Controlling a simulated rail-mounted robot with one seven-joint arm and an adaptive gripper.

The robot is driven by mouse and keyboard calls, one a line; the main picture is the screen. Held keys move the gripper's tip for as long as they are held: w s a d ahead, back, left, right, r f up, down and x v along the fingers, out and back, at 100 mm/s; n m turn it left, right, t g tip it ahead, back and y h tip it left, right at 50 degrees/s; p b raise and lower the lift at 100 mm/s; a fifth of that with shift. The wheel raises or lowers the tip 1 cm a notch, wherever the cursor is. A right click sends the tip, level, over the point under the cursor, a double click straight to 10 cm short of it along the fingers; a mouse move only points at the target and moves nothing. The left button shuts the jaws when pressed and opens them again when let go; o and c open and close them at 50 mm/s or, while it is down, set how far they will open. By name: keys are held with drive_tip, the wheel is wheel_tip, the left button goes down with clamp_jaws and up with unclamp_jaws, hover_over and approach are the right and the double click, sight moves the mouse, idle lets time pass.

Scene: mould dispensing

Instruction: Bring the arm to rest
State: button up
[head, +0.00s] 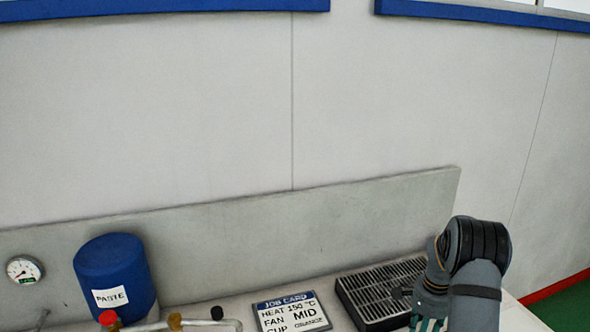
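My arm (476,290) comes up from the bottom edge at the right and bends at a dark, ribbed joint. Past the joint it points down beside the black slatted tray. Grey and teal parts at its lower end show near the bottom edge, partly behind the arm. My gripper's fingertips cannot be made out, and I cannot tell whether it holds anything.
The black slatted tray (361,296) lies on the pale bench. A job card (291,313) reads "HEAT 150 °C, FAN MID, CUP ORANGE". A blue PASTE container (115,268), a gauge (23,269) and a pipe with a red knob (108,318) are left. A grey backboard (300,235) stands behind.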

wheel_tip(320, 180, down, 4)
drive_tip(key=shift+r, duration=0.2)
drive_tip(key=shift+m+p, duration=0.7)
drive_tip(key=shift+m, duration=0.1)
drive_tip(key=shift+f, duration=0.1)
